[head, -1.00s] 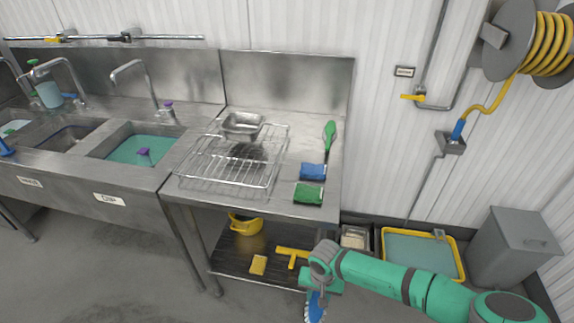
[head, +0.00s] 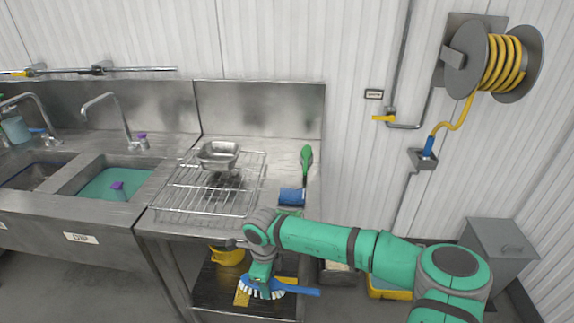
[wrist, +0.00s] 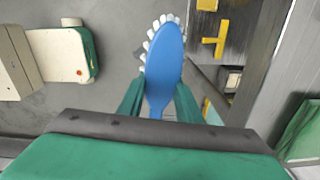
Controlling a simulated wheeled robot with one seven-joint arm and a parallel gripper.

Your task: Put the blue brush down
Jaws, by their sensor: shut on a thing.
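The blue brush (head: 292,289) has a long blue back and white bristles. My gripper (head: 263,278) is shut on it and holds it in front of the steel table, over the lower shelf area. In the wrist view the brush (wrist: 165,60) points away from my gripper (wrist: 158,105), with its handle between the two green fingers. White bristles show along its left side and top. In the head view the brush lies roughly level, its handle to the right. Nothing is seen touching it from below.
A yellow bucket (head: 226,256) stands on the lower shelf. A sink (head: 115,182) is at left, a grey bin (head: 500,262) at right.

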